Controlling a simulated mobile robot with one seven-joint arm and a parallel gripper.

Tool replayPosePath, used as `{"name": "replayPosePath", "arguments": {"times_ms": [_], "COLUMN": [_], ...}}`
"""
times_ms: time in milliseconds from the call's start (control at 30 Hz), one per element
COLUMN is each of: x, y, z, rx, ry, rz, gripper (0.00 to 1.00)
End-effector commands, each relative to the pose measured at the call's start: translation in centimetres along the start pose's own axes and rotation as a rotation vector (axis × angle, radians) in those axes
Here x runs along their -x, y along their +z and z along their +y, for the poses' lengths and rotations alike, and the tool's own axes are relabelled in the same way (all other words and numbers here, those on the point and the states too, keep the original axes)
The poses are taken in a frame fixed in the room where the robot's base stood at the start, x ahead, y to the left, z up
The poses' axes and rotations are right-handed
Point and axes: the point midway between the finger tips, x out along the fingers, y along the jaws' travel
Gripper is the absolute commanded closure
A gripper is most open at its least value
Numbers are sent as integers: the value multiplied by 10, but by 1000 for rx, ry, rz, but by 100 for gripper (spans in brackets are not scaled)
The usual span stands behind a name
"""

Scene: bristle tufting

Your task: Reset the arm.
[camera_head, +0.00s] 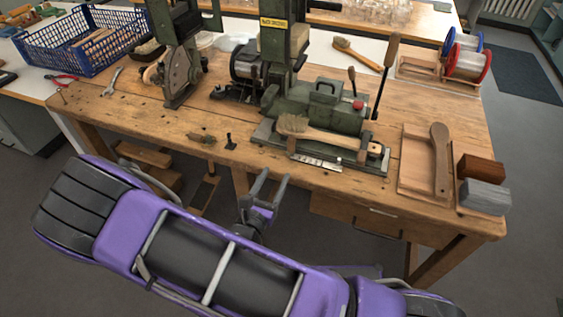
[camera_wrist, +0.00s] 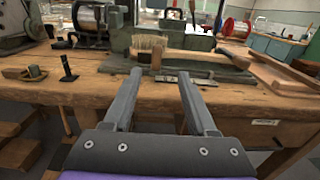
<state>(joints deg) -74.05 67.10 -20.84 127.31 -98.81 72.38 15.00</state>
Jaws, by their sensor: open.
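My gripper (camera_head: 265,186) is open and empty in the head view, in front of the wooden workbench's front edge. My purple and black arm spans the lower part of that view. In the wrist view my gripper (camera_wrist: 158,88) shows two grey fingers spread apart, pointing toward the bench (camera_wrist: 60,96). A wooden-handled brush (camera_head: 325,136) lies on the green machine's base beyond the fingers. It also shows in the wrist view (camera_wrist: 190,56), beyond the fingertips and apart from them.
The green machine (camera_head: 315,108) stands on the bench (camera_head: 215,125). A wooden tray (camera_head: 415,180) holds a brush body, with wood and grey blocks (camera_head: 484,196) beside it. Wire spools (camera_head: 467,62) and a blue crate (camera_head: 75,50) stand farther back. Open floor lies at the lower right.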

Motion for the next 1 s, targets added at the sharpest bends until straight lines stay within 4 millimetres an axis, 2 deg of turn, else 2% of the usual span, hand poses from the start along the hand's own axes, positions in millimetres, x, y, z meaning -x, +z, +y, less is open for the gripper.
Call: {"name": "replayPosePath", "arguments": {"times_ms": [100, 233, 767, 867, 967, 1000], "x": [14, 20, 20, 12, -10, -23], "y": [0, 0, 0, 9, 33, 47], "z": [0, 0, 0, 0, -4, -8], "rx": [0, 0, -2, -36, -140, -204], "ry": [1, -1, -2, -39, -146, -208], "rz": [1, 0, 0, -7, -16, -17], "gripper": [43, 43, 43, 43, 43, 43]}}
